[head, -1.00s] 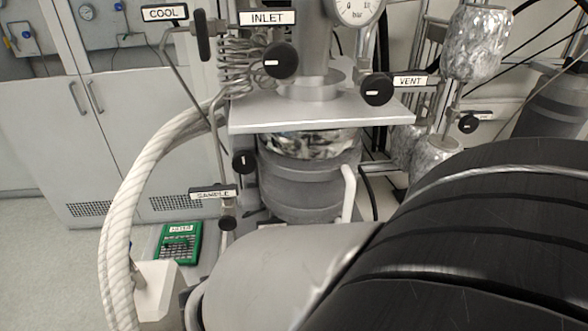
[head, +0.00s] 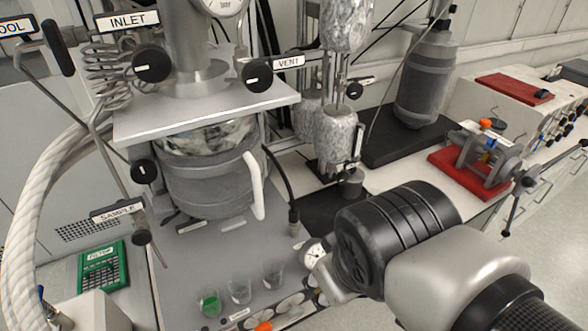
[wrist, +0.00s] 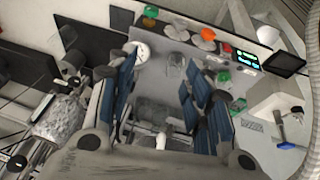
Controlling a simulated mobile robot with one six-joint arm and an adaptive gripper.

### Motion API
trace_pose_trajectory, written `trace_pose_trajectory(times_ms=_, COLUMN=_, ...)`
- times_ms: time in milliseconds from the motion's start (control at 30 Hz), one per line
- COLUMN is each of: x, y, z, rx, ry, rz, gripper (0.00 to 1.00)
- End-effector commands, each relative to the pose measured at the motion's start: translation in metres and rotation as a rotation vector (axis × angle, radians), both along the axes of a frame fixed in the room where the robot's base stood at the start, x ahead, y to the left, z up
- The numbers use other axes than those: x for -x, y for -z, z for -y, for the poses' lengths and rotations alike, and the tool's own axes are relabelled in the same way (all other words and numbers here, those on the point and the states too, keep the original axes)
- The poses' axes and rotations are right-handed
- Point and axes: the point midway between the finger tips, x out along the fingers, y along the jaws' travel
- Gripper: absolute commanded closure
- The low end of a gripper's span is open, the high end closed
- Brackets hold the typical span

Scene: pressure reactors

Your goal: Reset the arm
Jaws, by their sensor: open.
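My gripper (wrist: 160,88) shows in the wrist view with its two blue-padded fingers spread apart and nothing between them. It is open above the grey bench. In the head view my arm reaches in from the lower right; its black and grey links cover part of the bench front, and I cannot make out the fingers there.
Several small glasses stand on the bench front, one with green liquid (head: 208,302). A grey cylinder (head: 424,85) and a red-based device (head: 470,160) stand behind my arm. Floor at the right is clear.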

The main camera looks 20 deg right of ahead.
Motion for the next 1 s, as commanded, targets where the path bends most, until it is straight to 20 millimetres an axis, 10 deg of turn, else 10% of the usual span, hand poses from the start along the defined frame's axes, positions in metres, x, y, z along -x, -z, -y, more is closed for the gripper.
trace_pose_trajectory(times_ms=200, x=0.015, y=-0.008, z=0.004, rx=-0.144, ry=0.242, rz=0.041, gripper=0.54)
trace_pose_trajectory(times_ms=1000, x=0.014, y=0.004, z=0.003, rx=-0.145, ry=0.241, rz=0.041, gripper=0.54)
